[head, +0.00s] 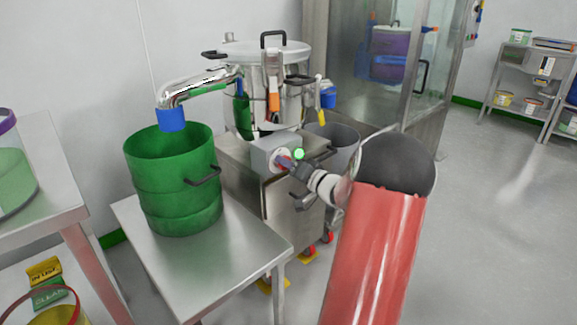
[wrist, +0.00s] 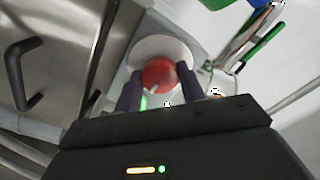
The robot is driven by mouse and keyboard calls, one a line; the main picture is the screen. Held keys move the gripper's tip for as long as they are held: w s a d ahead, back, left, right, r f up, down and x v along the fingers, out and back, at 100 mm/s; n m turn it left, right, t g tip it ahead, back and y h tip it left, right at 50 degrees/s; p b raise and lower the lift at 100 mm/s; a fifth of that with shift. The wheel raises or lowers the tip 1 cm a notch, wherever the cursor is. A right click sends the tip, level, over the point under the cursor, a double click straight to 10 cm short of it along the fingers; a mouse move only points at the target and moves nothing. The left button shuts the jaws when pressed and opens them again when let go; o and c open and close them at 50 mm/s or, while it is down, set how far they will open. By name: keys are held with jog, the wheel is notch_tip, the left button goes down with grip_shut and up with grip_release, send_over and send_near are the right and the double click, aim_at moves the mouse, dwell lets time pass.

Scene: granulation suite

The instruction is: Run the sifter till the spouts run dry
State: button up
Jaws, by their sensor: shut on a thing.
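The sifter (head: 266,62) is a steel drum with a lid and handles, standing on a steel cabinet. A curved steel spout with a blue end (head: 172,119) hangs over a green bin (head: 172,185). A second blue spout end (head: 328,98) is above a grey bin (head: 346,134). My gripper (head: 289,163) is at the small grey control box (head: 264,155) on the cabinet's front. In the wrist view my gripper (wrist: 158,84) is shut on a red knob (wrist: 158,72) on a pale round plate. A green light glows by the gripper. Whether powder flows is not visible.
A steel table (head: 245,250) carries the green bin. Another table (head: 28,235) with a clear container stands at the left. A glass-walled booth (head: 385,50) is behind. Shelves (head: 548,60) stand at the far right. The floor at the right is clear.

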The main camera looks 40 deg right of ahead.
jog(key=shift+n, duration=0.3)
jog(key=shift+f+n+b, duration=0.1)
jog(key=shift+n+b, duration=6.2)
jog(key=shift+n, duration=2.3)
jog(key=o, duration=1)
jog(key=shift+c, duration=0.2)
